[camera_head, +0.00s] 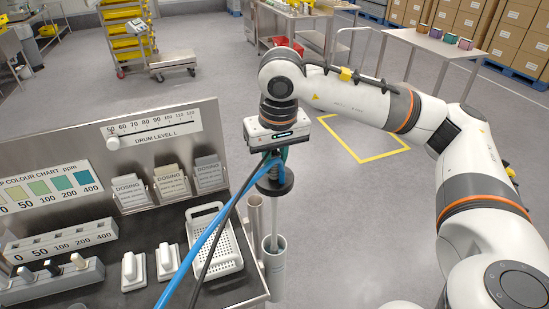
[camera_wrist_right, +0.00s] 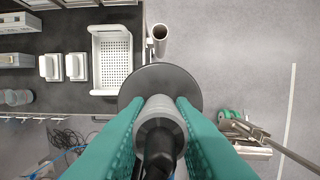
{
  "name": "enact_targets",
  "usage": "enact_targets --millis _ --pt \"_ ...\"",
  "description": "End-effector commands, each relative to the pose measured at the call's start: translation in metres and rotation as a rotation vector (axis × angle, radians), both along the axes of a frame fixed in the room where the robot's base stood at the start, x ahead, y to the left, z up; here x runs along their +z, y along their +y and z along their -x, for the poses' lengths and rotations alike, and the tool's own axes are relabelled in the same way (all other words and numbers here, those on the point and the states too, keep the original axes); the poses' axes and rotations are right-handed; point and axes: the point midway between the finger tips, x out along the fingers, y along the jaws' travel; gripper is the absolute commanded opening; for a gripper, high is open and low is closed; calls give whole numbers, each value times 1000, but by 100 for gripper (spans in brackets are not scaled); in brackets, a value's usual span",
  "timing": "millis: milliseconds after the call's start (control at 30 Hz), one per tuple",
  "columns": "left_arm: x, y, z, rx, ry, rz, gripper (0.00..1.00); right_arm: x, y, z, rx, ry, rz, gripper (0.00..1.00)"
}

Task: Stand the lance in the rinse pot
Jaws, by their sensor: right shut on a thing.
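My right gripper (camera_head: 277,152) is shut on the upper part of the lance, above its black disc. The lance (camera_head: 273,215) hangs upright, with a pale thin shaft below the disc (camera_head: 274,184). In the right wrist view, teal fingers (camera_wrist_right: 160,120) clasp the lance's grey body (camera_wrist_right: 160,108) from both sides. The rinse pot (camera_head: 275,282) is a pale upright cylinder at the bench's right edge. The shaft's lower end overlaps the pot's mouth; I cannot tell how deep it is. In the wrist view the disc (camera_wrist_right: 190,86) hides the pot. My left gripper is out of view.
A metal tube (camera_head: 255,214) stands beside the shaft; its open top shows in the wrist view (camera_wrist_right: 158,34). A white perforated basket (camera_head: 214,240) sits on the bench. Blue and black hoses (camera_head: 219,228) run across it from the lance.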

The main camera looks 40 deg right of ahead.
Motion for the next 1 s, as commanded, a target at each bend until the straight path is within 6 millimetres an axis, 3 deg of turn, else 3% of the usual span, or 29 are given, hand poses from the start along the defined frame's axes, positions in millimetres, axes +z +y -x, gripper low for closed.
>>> enact_targets --millis 1000 --pt "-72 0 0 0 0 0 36 -75 0 0 0 -2 0 0"
